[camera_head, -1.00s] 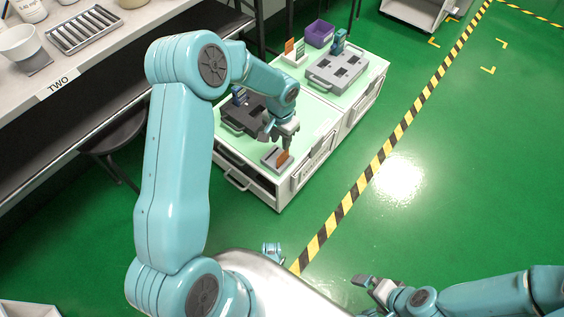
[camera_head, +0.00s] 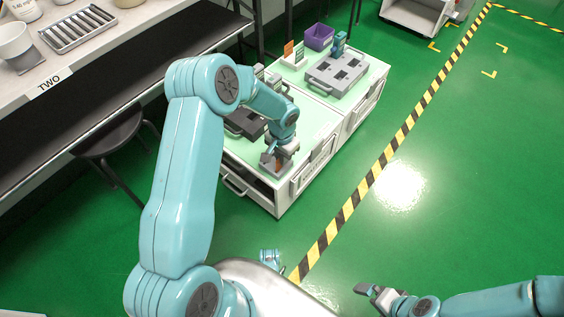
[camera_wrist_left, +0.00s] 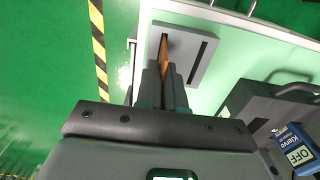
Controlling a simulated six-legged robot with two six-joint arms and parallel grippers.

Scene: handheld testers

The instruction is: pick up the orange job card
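The orange job card (camera_wrist_left: 164,48) stands in a grey slotted holder (camera_wrist_left: 201,62) in the left wrist view. In the head view a little of its orange (camera_head: 278,165) shows under my left gripper (camera_head: 275,158). The fingers of that gripper (camera_wrist_left: 163,88) point down at the holder, close together, with the card between them. They look shut on it, and the card is still in the holder. The card's lower part is hidden. My right gripper (camera_head: 371,291) is low at the bottom right of the head view, away from the cabinets; its jaw state is unclear.
The farther cabinet top bears a grey case (camera_head: 337,74), a purple bin (camera_head: 319,36) and another orange card (camera_head: 288,48). Open green floor lies to the right.

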